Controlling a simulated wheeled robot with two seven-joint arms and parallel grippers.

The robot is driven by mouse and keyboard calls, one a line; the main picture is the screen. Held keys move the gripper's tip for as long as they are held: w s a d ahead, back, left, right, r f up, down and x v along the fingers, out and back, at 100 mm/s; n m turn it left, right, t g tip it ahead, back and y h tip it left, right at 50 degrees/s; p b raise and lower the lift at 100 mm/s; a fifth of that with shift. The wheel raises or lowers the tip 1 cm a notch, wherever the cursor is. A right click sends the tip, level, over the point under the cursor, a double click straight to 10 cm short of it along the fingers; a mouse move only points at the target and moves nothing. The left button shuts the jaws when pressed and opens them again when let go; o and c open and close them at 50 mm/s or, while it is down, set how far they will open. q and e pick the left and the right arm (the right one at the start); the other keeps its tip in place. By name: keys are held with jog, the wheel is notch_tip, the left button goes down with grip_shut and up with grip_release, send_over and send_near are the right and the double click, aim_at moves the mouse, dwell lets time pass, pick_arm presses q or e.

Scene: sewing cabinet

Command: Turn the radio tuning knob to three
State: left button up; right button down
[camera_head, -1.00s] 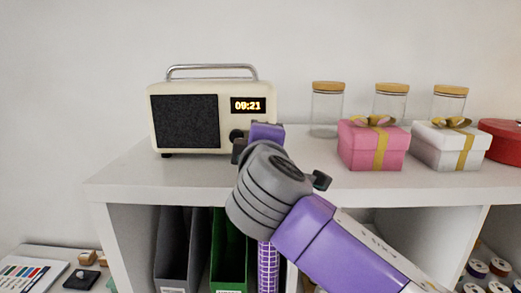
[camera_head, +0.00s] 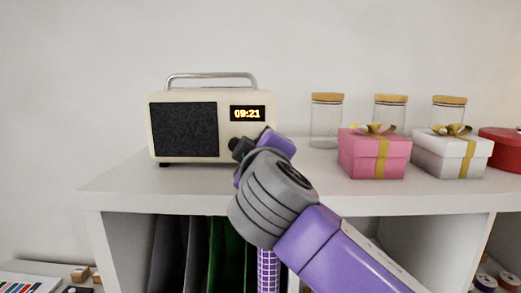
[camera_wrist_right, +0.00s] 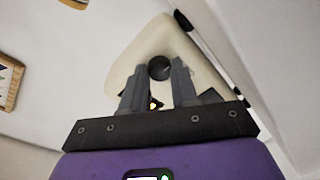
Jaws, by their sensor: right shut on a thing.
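The cream radio (camera_head: 188,97) stands on the cabinet top, with a dark speaker grille on the left and a display (camera_head: 247,114) reading 09:21. My right gripper (camera_head: 240,148) is at the radio's lower right front and covers the knob in the head view. In the right wrist view the round dark tuning knob (camera_wrist_right: 159,67) sits between the fingertips of my right gripper (camera_wrist_right: 159,76), which is shut on it. The knob's pointer and any scale marks are too small or hidden to read. My left gripper is in neither view.
A pink gift box (camera_head: 372,155) and a white gift box (camera_head: 447,154) stand right of my right arm. Several glass jars (camera_head: 326,125) stand behind them. A red box (camera_head: 503,148) is at the far right. The cabinet top (camera_head: 125,175) is clear left of the radio.

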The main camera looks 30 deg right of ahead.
jog(key=shift+f, duration=0.1)
jog(key=c, duration=1.1)
grip_release()
jog(key=shift+c, duration=0.2)
jog(key=v, duration=0.7)
jog(key=shift+s+a, duration=0.15)
jog(key=shift+s, duration=0.2)
